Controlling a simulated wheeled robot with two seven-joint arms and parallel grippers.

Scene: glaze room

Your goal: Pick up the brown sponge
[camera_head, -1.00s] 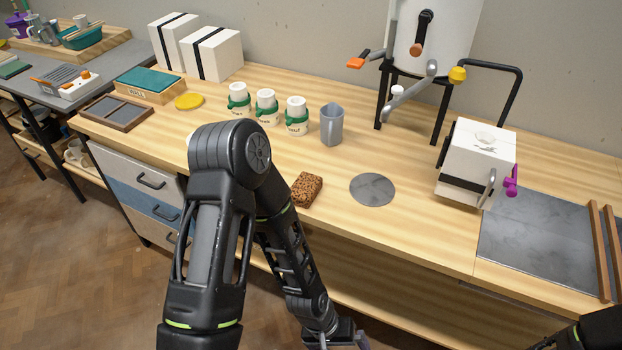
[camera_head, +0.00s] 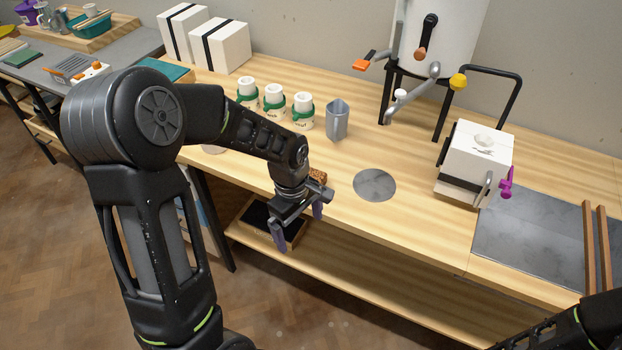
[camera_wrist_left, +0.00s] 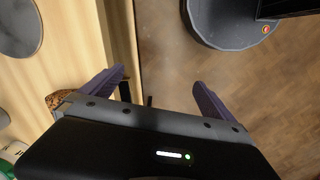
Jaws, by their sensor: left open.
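The brown sponge (camera_head: 318,175) lies on the wooden counter near its front edge, mostly hidden behind my left wrist in the head view. A speckled corner of the sponge also shows at the left in the left wrist view (camera_wrist_left: 56,98). My left gripper (camera_head: 299,228) is open and empty, its purple fingers pointing down in front of the counter edge. In the left wrist view the two fingers (camera_wrist_left: 160,88) stand wide apart with the floor and counter edge between them. The gripper is beside the sponge, not around it. My right gripper is out of view.
A round grey disc (camera_head: 374,185) lies right of the sponge. Several white jars with green bands (camera_head: 274,102) and a grey jug (camera_head: 337,120) stand behind. A white box-shaped device (camera_head: 474,163) stands further right. A lower shelf (camera_head: 345,275) runs beneath the counter.

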